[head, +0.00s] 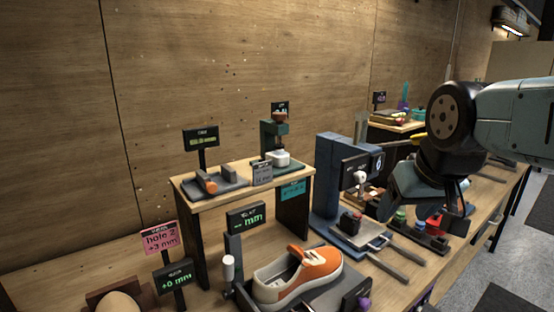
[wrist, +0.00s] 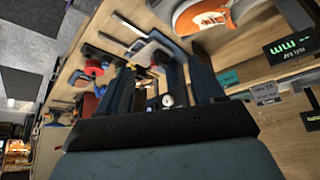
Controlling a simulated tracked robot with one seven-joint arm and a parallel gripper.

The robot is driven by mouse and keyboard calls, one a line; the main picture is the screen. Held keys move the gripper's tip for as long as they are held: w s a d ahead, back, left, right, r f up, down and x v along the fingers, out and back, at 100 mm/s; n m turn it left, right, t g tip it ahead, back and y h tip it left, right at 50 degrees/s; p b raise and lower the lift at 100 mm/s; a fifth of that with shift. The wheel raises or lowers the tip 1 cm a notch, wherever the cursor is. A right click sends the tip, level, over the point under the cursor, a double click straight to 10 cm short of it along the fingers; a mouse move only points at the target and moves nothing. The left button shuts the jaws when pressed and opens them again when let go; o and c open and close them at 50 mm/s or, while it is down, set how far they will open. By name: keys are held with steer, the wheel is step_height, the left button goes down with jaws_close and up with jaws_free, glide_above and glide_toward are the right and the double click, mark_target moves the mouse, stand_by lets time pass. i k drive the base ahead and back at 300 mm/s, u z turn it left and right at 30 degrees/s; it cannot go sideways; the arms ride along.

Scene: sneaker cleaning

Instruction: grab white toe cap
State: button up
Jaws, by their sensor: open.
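A small white rounded piece (head: 278,158) sits in a green press (head: 273,133) on the raised wooden shelf; I cannot tell for sure whether it is the toe cap. An orange and cream sneaker (head: 298,278) rests in a low stand on the bench; it also shows at the top of the wrist view (wrist: 205,16). My gripper (head: 428,208) is open, over the right part of the bench, right of the sneaker and shelf. In the wrist view my gripper (wrist: 165,78) has its fingers apart, with no held thing visible between them.
A blue machine (head: 335,180) stands between the shelf (head: 235,190) and my gripper. A rack of coloured knobs (head: 415,232) lies below my gripper. Display signs (head: 245,216) rise around the sneaker. The wooden wall is behind; open floor is at right.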

mark_target(280, 158)
steer(key=z, duration=1)
steer(key=k, duration=1.3)
steer(key=u, duration=1)
steer(key=i, duration=1)
steer(key=u, duration=0.05)
